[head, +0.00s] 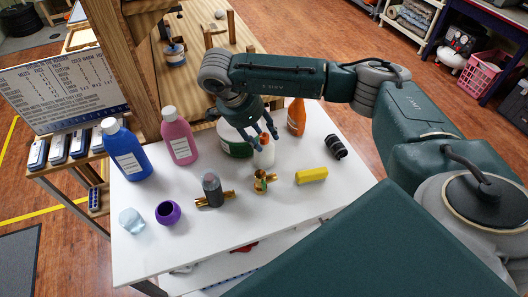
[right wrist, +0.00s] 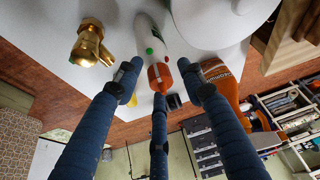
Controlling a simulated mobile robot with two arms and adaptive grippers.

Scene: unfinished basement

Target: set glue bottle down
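The glue bottle (head: 264,154) is a small white bottle standing upright on the white table (head: 245,228), near its middle. In the right wrist view the glue bottle (right wrist: 149,38) shows its white body, a green spot and an orange-red tip. My right gripper (head: 262,131) is right above and around the bottle's top, pointing down. In the right wrist view its fingers (right wrist: 158,80) are spread on either side of the tip, with visible gaps, so it looks open. My left gripper is in neither view.
Pink (head: 179,141) and blue (head: 127,155) bottles stand left. The table's front edge is clear.

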